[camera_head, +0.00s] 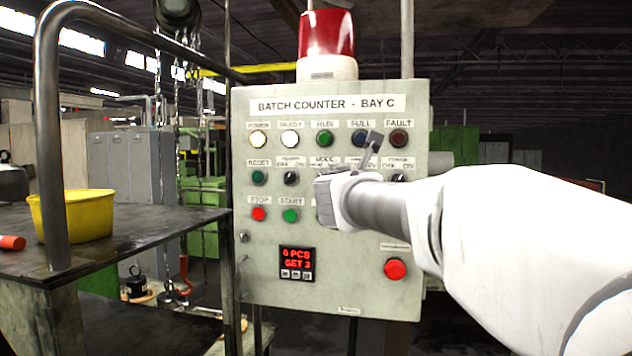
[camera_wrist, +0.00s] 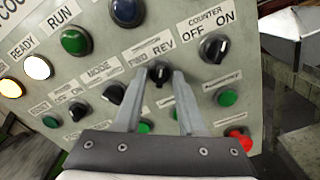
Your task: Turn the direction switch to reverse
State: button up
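The direction switch (camera_wrist: 159,75) is a black rotary knob under the FWD and REV labels, seen in the wrist view. Its pointer setting is hard to read at this size. My gripper (camera_wrist: 161,78) has its two grey fingers parted, one on each side of the knob, with the tips close to it. I cannot tell whether they touch it. In the head view my gripper (camera_head: 327,195) is in front of the panel's middle, and my arm hides the direction switch there.
The grey control panel (camera_head: 330,285) carries several close neighbours: the mode knob (camera_wrist: 114,94), the counter knob (camera_wrist: 213,48) and lit or coloured buttons. A red button (camera_head: 395,268) sits lower right. A shelf with a yellow bowl (camera_head: 75,216) stands at left.

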jog(key=o, duration=0.3)
jog(key=b+v, duration=0.1)
jog(key=v, duration=1.6)
jog(key=shift+s, duration=0.2)
